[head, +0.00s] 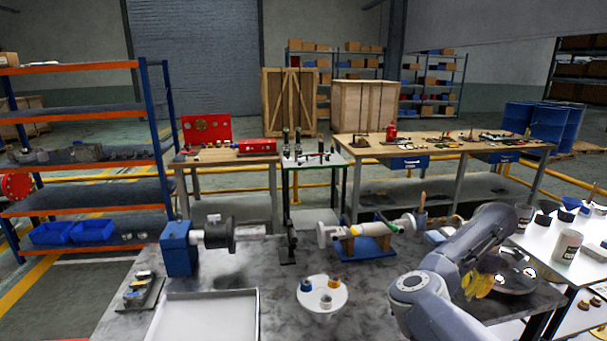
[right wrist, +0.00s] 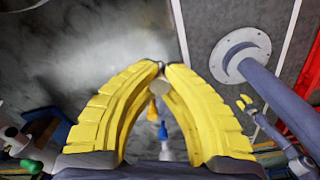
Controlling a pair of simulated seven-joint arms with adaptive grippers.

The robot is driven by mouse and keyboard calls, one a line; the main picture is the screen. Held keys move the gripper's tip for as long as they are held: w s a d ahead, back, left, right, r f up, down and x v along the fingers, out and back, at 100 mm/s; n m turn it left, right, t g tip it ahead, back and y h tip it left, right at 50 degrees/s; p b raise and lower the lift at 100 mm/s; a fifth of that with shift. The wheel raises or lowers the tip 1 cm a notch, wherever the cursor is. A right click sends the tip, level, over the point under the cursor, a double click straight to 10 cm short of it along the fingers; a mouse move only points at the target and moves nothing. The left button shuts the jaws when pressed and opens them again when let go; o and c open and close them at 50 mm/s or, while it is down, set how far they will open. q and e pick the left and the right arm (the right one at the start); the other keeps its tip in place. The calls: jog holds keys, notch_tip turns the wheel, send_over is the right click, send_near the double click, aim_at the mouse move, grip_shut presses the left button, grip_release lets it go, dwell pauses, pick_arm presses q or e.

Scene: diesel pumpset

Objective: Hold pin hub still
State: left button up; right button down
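On the dark bench, a blue block (head: 179,248) at the left carries a dark round flanged hub (head: 219,235) with a pale shaft stub pointing right. Across a gap, a pale flanged hub (head: 325,234) stands at the left end of a yellow-and-white shaft assembly (head: 360,231) on a blue cradle (head: 365,248). I cannot tell which is the pin hub. My right gripper (head: 479,284) is at the bench's right side, well away from both hubs. My left gripper is not in view.
A dark upright stand (head: 289,244) is between the hubs. A white round dish (head: 321,295) with small parts and a grey tray (head: 206,318) are in front. A white table (head: 540,245) with jars is at the right. The bench around the dish is clear.

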jog(key=s+d+r+m, duration=0.4)
jog(key=s+r+m, duration=0.3)
jog(key=s+r, duration=0.3)
jog(key=s+d+r+m, duration=0.5)
jog(key=s+r+m, duration=0.1)
jog(key=s+r, duration=0.4)
jog(key=s+a+r+m, duration=0.5)
jog(key=s+r, duration=0.1)
jog(key=s, duration=0.4)
jog(key=s+a+r+m, duration=0.5)
jog(key=s+r, duration=0.1)
jog(key=s, duration=0.4)
